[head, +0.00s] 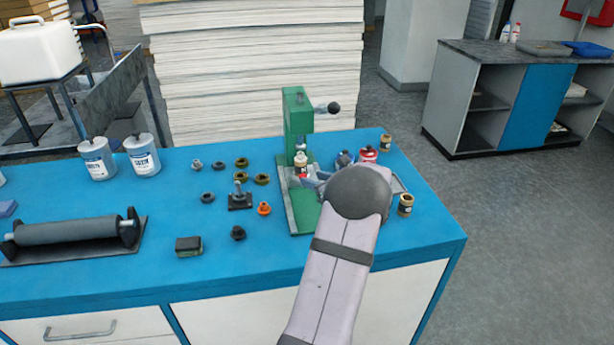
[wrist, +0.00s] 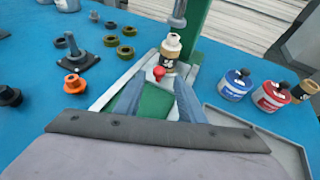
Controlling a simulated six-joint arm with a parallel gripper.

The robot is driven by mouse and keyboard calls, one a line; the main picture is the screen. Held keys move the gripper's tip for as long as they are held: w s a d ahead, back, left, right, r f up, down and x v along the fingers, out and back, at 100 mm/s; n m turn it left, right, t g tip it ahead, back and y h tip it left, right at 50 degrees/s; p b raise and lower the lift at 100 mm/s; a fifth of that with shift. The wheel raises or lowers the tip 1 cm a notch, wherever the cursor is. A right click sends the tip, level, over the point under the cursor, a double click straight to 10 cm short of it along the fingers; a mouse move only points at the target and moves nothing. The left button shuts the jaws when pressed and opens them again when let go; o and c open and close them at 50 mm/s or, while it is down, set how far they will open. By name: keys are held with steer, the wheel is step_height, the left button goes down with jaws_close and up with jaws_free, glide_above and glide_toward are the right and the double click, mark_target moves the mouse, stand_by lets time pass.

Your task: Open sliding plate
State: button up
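A green press (head: 297,120) with a black-knobbed lever stands on the blue table. Its base holds a light grey sliding plate (wrist: 183,72) with a small red knob (wrist: 158,73) at its near end. A small bottle with a brown label (wrist: 171,54) stands upright on the plate, under the press's spindle. It also shows in the head view (head: 301,166). My gripper (wrist: 160,82) is open and low over the base, with its two fingers apart and pointing at the red knob. Whether a finger touches the knob, I cannot tell.
Blue (wrist: 236,84) and red (wrist: 272,95) labelled jars stand right of the press by a grey tray (wrist: 285,150). Small rings, an orange nut (head: 264,208) and a dark stand (head: 240,198) lie left. A roller (head: 70,230) lies far left.

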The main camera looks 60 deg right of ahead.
mark_target(304, 176)
steer(key=shift+p+x, duration=0.5)
steer(key=shift+x, duration=2.05)
steer(key=shift+a, duration=0.1)
jaws_close()
